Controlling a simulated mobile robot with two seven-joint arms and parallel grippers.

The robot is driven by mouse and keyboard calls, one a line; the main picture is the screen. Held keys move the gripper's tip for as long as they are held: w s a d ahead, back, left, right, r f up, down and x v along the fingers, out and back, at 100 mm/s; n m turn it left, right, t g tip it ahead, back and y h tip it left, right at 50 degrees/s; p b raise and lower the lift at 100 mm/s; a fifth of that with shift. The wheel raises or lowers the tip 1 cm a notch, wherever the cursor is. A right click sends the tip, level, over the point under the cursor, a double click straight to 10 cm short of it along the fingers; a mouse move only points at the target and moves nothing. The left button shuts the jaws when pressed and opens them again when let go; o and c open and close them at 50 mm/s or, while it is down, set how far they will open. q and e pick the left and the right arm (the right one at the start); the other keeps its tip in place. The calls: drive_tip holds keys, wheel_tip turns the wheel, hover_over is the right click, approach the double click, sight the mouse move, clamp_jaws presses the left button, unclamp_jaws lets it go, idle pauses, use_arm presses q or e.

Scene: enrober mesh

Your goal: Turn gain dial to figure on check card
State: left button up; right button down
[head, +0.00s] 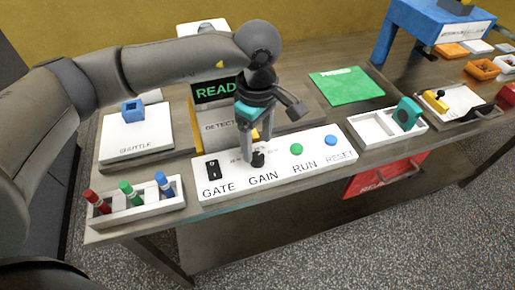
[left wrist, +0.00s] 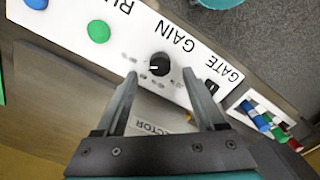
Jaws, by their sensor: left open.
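The black gain dial (head: 258,159) sits on the white control panel (head: 327,177) above the word GAIN. In the left wrist view the dial (left wrist: 160,65) shows a white pointer mark toward the picture's left, with small, unreadable figures beside it. My left gripper (head: 251,153) points down over the dial. In the left wrist view its open fingers (left wrist: 160,73) lie on either side of the dial; I cannot tell whether they touch it. I cannot make out a check card with a readable figure. My right gripper is not in view.
The panel also holds a black GATE switch (head: 212,169), a green RUN button (head: 296,149) and a blue RESET button (head: 330,140). A marker tray (head: 137,213) stands left of it. Behind are a READY display (head: 213,92) and a SHUTTLE plate (head: 122,148). A white tray (head: 372,130) stands right.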

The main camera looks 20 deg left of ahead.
sight(257, 156)
use_arm(q)
wheel_tip(257, 156, up, 11)
drive_tip(key=shift+r+p, duration=0.2)
drive_tip(key=shift+p, duration=0.1)
idle(0.4)
